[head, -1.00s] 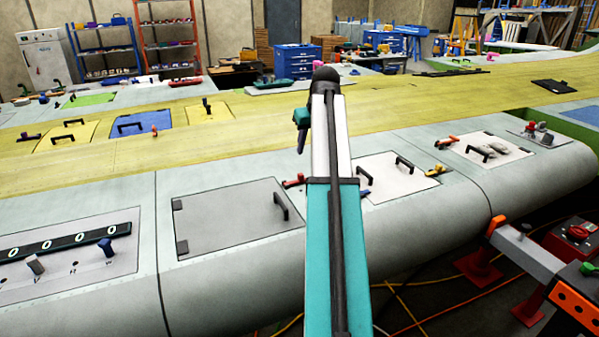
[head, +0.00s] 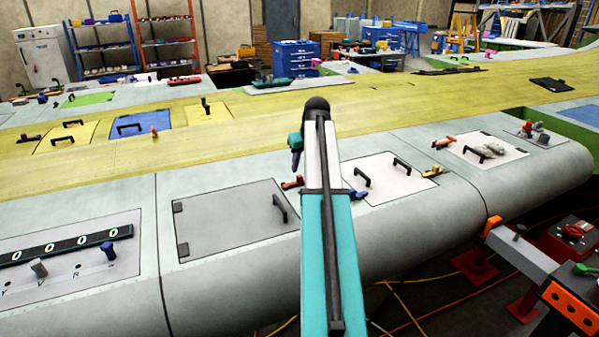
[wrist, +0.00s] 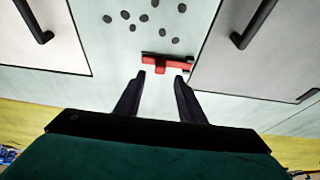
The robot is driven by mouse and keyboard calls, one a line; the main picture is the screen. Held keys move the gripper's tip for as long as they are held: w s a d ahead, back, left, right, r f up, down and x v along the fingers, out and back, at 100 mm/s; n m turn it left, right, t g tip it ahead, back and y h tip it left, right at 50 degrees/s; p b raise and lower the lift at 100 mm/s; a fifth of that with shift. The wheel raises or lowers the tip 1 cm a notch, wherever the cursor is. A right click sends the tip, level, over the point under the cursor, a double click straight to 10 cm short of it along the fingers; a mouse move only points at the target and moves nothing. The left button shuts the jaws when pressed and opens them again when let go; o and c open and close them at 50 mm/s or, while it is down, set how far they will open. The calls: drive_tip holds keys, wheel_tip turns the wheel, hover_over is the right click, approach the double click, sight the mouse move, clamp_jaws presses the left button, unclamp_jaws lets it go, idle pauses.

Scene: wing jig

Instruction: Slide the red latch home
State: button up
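The red latch (head: 293,183) sits on the pale wing skin beside the upper right corner of the grey panel (head: 225,215). In the wrist view the red latch (wrist: 165,63) shows as a red bar with a short stub on a dark strip, just beyond my fingertips. My gripper (wrist: 161,77) is open and empty, its two dark fingers spread to either side of the stub. In the head view my gripper (head: 296,163) points down just above the latch. Whether a finger touches the latch I cannot tell.
Black handles stand on both sides in the wrist view, one at the left (wrist: 36,22) and one at the right (wrist: 252,25). A blue latch (head: 358,195) and a white panel (head: 390,178) lie right of my arm. Several dark spots mark the skin beyond the latch.

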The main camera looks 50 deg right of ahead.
sight(300, 176)
drive_tip(key=shift+p+x, duration=0.9)
drive_tip(key=shift+x, duration=1.85)
drive_tip(key=shift+c, duration=0.2)
clamp_jaws()
